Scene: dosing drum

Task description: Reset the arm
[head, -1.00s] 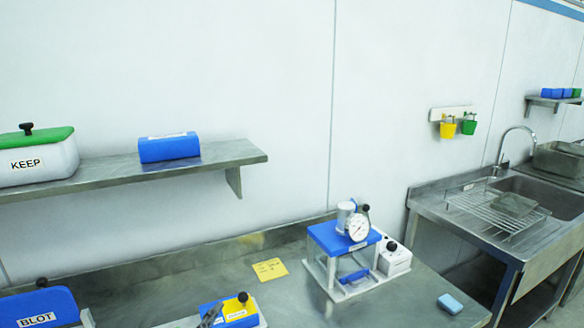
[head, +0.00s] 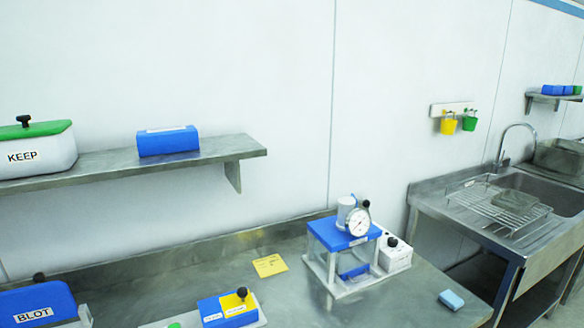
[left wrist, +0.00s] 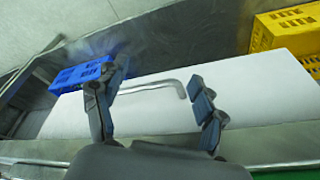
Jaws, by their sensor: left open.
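My left gripper (left wrist: 158,106) shows in the left wrist view with its two dark fingers spread wide and nothing between them. Beyond the fingers is a white surface (left wrist: 250,92) with a bent grey bar (left wrist: 158,84) showing over it. I cannot tell how far the fingers are from either. The left gripper is out of the head view. My right gripper shows in neither view.
The steel bench holds a blue-topped press with a dial gauge (head: 341,242), a blue-yellow box (head: 228,308), a yellow card (head: 270,266), a blue sponge (head: 451,300) and a BLOT box (head: 38,302). Blue (left wrist: 80,75) and yellow (left wrist: 290,30) crates flank the left wrist view.

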